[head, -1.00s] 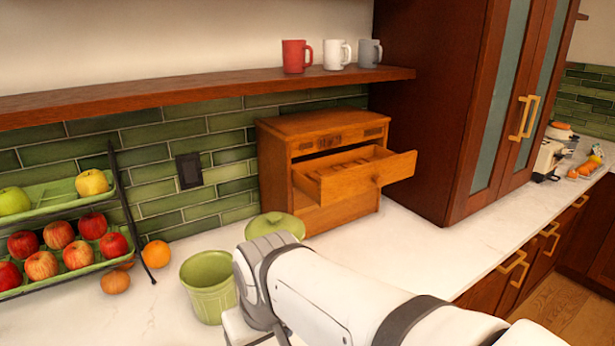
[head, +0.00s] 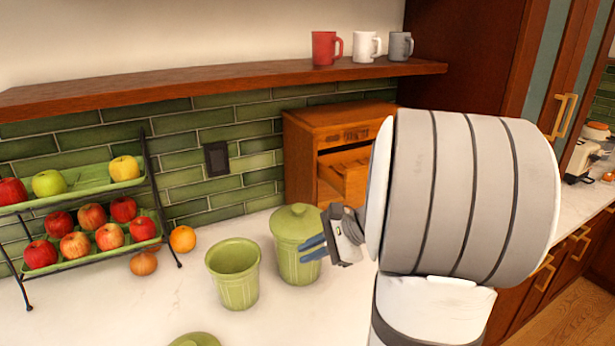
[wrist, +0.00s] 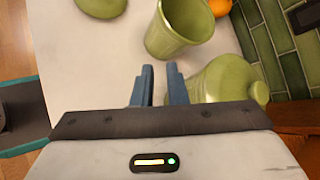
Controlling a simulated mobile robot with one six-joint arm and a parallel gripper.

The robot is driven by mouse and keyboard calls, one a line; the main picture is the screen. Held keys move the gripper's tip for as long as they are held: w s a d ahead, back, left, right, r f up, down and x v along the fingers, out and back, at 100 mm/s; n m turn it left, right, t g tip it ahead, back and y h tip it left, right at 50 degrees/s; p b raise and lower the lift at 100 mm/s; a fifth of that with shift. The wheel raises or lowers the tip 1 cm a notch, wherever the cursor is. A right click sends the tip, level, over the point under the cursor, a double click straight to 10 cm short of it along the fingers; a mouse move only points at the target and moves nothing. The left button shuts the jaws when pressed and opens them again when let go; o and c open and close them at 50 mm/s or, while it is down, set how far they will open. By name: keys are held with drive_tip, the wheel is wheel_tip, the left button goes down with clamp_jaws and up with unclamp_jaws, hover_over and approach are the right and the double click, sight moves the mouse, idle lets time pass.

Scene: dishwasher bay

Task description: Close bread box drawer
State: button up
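The wooden bread box (head: 300,150) stands on the counter against the green tile wall in the head view. Its drawer (head: 343,182) is pulled out; its right part and its knob are hidden behind my arm. My gripper (head: 312,247) is in front of the lidded green canister (head: 296,222), to the lower left of the drawer and apart from it. In the wrist view, my gripper's two blue fingers (wrist: 160,70) have a narrow gap between them with nothing in it. A strip of brown wood at the right edge there may be the bread box.
An open green canister (head: 232,275) stands left of the lidded one; it also shows in the wrist view (wrist: 180,28). A two-tier fruit rack (head: 150,170) is at the left. Mugs (head: 362,46) stand on the shelf above. The counter's front left is mostly clear.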

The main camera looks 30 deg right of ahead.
drive_tip(key=d+m+t, duration=0.1)
drive_tip(key=d+m, duration=0.1)
drive_tip(key=d, duration=0.2)
drive_tip(key=w+d+m+t, duration=0.1)
drive_tip(key=d+m+t, duration=0.1)
drive_tip(key=d, duration=0.2)
drive_tip(key=w+d+m+t, duration=0.1)
drive_tip(key=d+m, duration=0.1)
drive_tip(key=d, duration=0.2)
drive_tip(key=shift+w+r+m+t+h, duration=0.1)
drive_tip(key=shift+r+m+t+h, duration=0.2)
drive_tip(key=shift+t+h, duration=0.1)
clamp_jaws()
drive_tip(key=s+d+m+t+h, duration=0.3)
drive_tip(key=d+m+h, duration=0.15)
drive_tip(key=d, duration=0.65)
drive_tip(key=s+d+m+t+h, duration=0.35)
drive_tip(key=d+m, duration=0.25)
drive_tip(key=d, duration=0.5)
drive_tip(key=w+p, duration=0.5)
drive_tip(key=w, duration=0.9)
drive_tip(key=shift+f+y+p, duration=0.2)
drive_tip(key=shift+y+p, duration=0.15)
drive_tip(key=shift+y, duration=0.05)
drive_tip(key=shift+d, duration=0.1)
